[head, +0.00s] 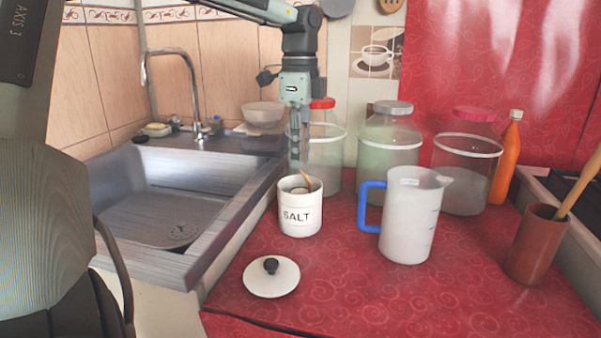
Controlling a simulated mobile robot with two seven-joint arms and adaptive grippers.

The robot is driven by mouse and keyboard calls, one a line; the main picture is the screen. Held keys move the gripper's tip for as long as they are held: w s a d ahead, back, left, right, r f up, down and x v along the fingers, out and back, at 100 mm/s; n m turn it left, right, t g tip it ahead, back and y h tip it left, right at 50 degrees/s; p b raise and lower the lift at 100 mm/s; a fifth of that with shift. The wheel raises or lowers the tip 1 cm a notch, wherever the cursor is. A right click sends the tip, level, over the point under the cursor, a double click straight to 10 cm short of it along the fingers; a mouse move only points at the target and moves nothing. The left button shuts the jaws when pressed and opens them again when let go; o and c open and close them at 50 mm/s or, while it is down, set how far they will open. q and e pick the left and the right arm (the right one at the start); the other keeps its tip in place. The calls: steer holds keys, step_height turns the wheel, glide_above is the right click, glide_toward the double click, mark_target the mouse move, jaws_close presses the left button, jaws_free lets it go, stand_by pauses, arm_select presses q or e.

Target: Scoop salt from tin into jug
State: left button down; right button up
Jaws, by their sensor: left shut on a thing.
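The white tin (299,217) marked SALT stands open and upright on the red oilcloth, right of the sink. A wooden scoop handle (306,179) sticks up out of the tin; the rest of the scoop is mostly hidden inside. My left gripper (302,158) points down from above, right over the tin, and is shut on the scoop by its handle; the grip itself is small and hard to see. The jug (411,222), translucent with a blue handle on its left side, stands upright to the right of the tin. My right gripper is not in view.
The white lid (270,282) with a dark knob lies in front of the tin. Several large jars (389,145) and an orange bottle (508,155) stand behind. A brown utensil pot (535,246) is at right. The sink (165,205) is at left. The front middle oilcloth is clear.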

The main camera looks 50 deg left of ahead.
arm_select(q)
step_height(320, 180, up, 5)
steer(key=p, duration=0.3)
steer(key=shift+r+p, duration=0.4)
steer(key=shift+r, duration=0.85)
